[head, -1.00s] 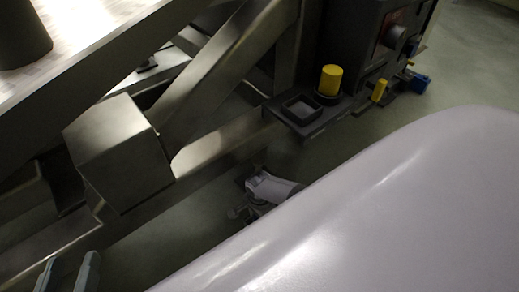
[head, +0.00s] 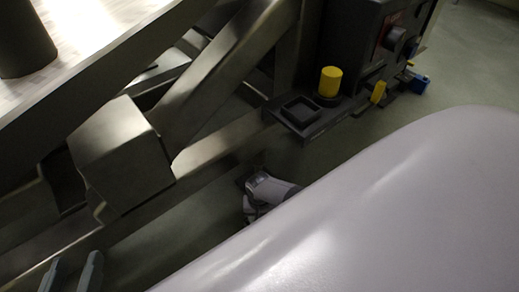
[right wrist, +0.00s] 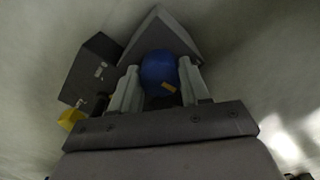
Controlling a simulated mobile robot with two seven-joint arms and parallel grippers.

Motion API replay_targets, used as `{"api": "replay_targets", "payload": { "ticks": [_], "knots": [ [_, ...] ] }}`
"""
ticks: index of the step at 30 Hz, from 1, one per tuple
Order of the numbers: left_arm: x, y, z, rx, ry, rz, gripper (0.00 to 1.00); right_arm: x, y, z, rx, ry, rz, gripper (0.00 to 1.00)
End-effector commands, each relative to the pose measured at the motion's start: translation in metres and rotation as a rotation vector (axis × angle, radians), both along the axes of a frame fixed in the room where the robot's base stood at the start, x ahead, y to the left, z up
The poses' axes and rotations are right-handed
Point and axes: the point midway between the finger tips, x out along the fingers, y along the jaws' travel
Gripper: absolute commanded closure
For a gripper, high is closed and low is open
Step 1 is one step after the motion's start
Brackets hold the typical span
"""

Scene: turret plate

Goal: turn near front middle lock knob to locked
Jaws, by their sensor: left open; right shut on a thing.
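In the right wrist view a round blue knob (right wrist: 157,66) with a small orange mark sits between the two pale fingers of my right gripper (right wrist: 160,82). The fingers are shut on the knob's sides. The lower part of the knob is hidden by the gripper. I cannot tell the knob's locked or unlocked position. My left gripper (head: 69,274) shows at the bottom left of the head view, its two grey fingers apart and empty, cut off by the picture edge.
Metal beams (head: 225,70) cross the left. In the wrist view, a dark block (right wrist: 92,68) and yellow piece (right wrist: 70,118) lie left.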

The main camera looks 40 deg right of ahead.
Motion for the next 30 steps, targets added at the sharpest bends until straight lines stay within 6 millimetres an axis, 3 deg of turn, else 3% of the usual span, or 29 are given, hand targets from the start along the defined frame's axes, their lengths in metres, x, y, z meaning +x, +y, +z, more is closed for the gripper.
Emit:
{"api": "replay_targets", "payload": {
  "ticks": [15, 30],
  "knots": [
    [0.0001, -0.0002, 0.0, -0.003, 0.001, 0.001, 0.51, 0.0004, -0.0003, 0.0, -0.001, -0.002, 0.459, 0.84],
    [0.0001, -0.0002, -0.0001, -0.002, 0.001, 0.0, 0.51, 0.0006, -0.0003, 0.0001, -0.001, -0.003, 0.666, 0.84]
  ]
}}
